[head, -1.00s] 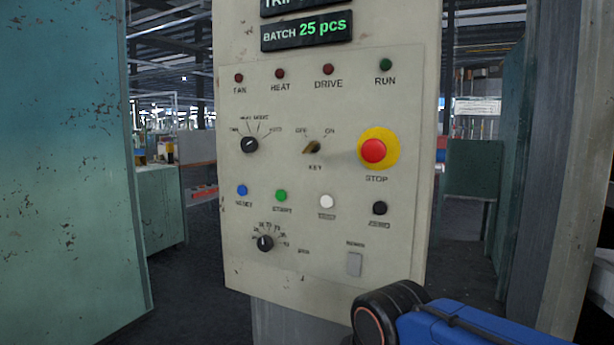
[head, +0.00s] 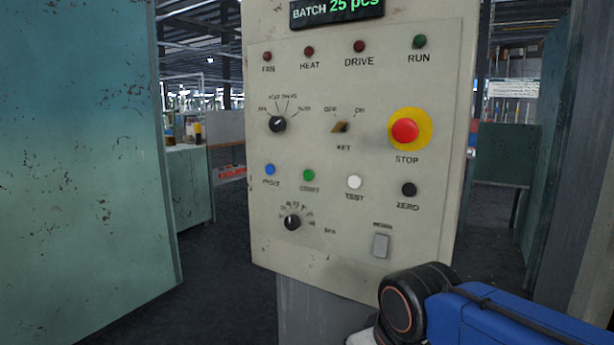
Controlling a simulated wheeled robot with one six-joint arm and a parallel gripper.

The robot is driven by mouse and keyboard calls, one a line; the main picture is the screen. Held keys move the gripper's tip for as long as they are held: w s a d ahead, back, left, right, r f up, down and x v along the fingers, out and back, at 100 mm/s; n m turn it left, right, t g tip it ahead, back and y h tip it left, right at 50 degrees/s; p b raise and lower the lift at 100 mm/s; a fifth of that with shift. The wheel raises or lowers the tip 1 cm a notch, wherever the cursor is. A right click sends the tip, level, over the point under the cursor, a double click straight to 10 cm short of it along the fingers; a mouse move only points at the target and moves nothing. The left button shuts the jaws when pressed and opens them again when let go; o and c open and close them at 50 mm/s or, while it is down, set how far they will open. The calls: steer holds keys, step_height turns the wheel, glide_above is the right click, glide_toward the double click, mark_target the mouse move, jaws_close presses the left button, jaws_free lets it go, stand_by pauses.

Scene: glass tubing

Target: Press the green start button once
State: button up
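The green start button (head: 308,175) is a small round button in the lower button row of the beige control panel (head: 340,262). It sits between the blue reset button (head: 270,169) and the white test button (head: 354,182). Nothing covers it. Part of my arm, blue with a black joint, shows at the bottom right, below and to the right of the button. My gripper is not in view.
A red stop button (head: 404,131) on a yellow ring is at the panel's right. A black zero button (head: 409,190) and a selector knob (head: 292,222) are near the start button. A teal cabinet (head: 80,150) stands at left. The floor between is clear.

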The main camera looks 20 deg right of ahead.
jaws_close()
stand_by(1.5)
